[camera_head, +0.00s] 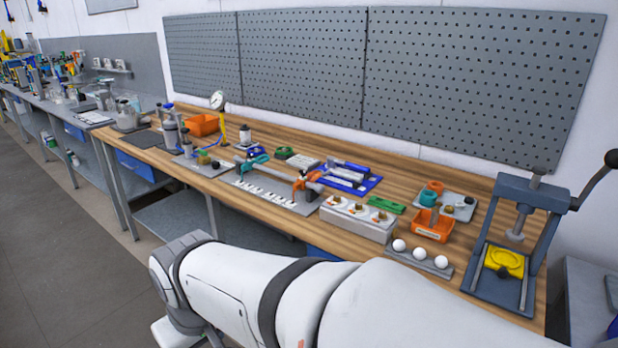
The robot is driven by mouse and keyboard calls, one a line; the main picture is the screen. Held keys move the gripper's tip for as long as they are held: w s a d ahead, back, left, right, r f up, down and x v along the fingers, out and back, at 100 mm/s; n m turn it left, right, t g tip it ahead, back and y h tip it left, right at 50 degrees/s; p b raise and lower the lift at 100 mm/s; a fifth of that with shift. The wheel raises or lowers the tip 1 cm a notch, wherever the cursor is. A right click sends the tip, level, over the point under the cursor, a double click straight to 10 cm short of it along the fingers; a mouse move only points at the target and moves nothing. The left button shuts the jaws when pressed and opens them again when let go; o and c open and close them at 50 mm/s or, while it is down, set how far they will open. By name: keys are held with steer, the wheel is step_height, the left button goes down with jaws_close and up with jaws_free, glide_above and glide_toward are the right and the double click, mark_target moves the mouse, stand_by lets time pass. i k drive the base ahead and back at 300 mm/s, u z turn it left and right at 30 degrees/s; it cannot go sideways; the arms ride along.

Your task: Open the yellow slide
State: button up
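The yellow slide (503,262) is a flat plate with a round recess, low in a blue-grey press (541,195) at the right end of the wooden bench. It lies between two light rails on the press base, below the press ram. A dark knob or spot shows on its front part. My white arm crosses the bottom of the view, in front of the bench. My gripper is not in view.
A strip with white balls (419,256) and an orange bin (433,226) stand left of the press. A grey box (358,217) and several tools fill the bench further left. The press lever (598,180) sticks out at upper right. Grey pegboard (460,80) backs the bench.

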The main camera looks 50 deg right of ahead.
mark_target(505, 261)
steer(key=z, duration=2.35)
